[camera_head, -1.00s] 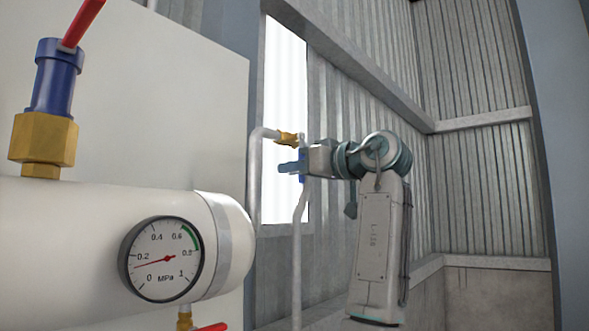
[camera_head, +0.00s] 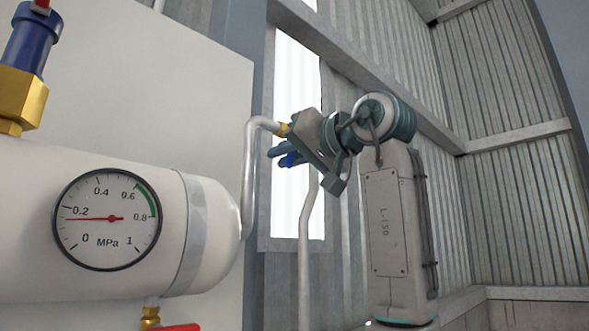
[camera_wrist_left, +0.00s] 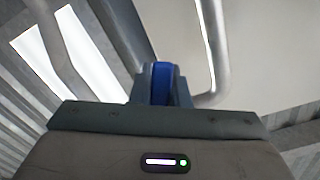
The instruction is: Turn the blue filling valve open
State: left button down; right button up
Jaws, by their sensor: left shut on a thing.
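The blue filling valve handle (camera_head: 291,160) sits on the pipe beside the bright window in the head view, just below a brass fitting (camera_head: 283,129). My left gripper (camera_head: 280,152) is shut on it and is tilted, its body up and to the right of the handle. Fingers and wrist cover much of the valve. In the left wrist view the blue handle (camera_wrist_left: 162,83) stands between the two grey fingers of my left gripper (camera_wrist_left: 161,78). How far the valve is turned cannot be told. My right gripper is not in view.
A white tank (camera_head: 205,225) with a round pressure gauge (camera_head: 107,219) fills the lower left; its needle is near 0.2. A blue and brass valve (camera_head: 28,55) stands on top, and a red handle (camera_head: 178,327) shows below. Grey pipes (camera_head: 306,215) run beside the window.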

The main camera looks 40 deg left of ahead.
pick_arm(q)
jog(key=shift+s+r+m, duration=0.15)
jog(key=shift+s+m, duration=0.05)
jog(key=shift+m, duration=0.2)
jog(key=c, duration=1.4)
grip_release()
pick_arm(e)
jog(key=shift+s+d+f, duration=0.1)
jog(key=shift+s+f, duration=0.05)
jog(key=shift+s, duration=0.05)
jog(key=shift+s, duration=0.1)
